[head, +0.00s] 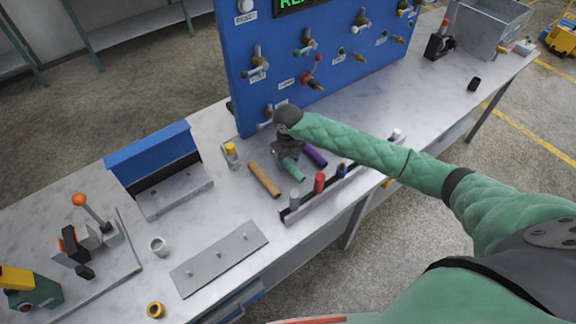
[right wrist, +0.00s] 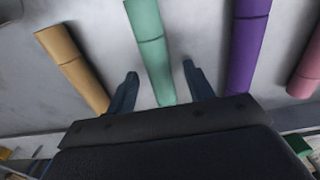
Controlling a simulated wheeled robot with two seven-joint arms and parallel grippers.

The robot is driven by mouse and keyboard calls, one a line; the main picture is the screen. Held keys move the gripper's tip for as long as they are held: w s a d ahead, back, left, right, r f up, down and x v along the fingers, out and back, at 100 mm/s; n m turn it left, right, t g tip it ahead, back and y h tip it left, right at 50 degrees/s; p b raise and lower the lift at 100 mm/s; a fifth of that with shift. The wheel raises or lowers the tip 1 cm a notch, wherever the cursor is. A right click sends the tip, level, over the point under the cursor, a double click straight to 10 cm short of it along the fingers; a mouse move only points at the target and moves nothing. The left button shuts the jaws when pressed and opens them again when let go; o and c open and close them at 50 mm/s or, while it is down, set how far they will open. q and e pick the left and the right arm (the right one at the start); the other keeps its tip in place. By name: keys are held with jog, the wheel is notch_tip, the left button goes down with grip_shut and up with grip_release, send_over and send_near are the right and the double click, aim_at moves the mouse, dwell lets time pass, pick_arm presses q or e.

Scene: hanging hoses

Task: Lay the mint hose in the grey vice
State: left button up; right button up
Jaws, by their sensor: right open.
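The mint hose (head: 292,169) is a short pale-green tube on the bench, partly hidden by my right gripper in the head view. My right gripper (head: 287,155) is low over it. In the right wrist view the open fingers (right wrist: 160,72) stand on either side of the mint hose (right wrist: 150,45), with a gap on each side. A grey fixture with an orange-knobbed lever (head: 96,212) stands on a plate at the left and looks like the vice. My left gripper is not in view.
A tan hose (head: 264,180) lies left of the mint one and a purple hose (head: 314,155) right of it. A pink hose (right wrist: 306,70) is farther right. A rack with upright coloured pieces (head: 319,183) stands in front. A blue valve board (head: 300,80) rises behind.

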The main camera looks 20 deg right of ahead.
jog(key=shift+f, duration=0.35)
jog(key=shift+c, duration=1)
jog(key=c, duration=0.9)
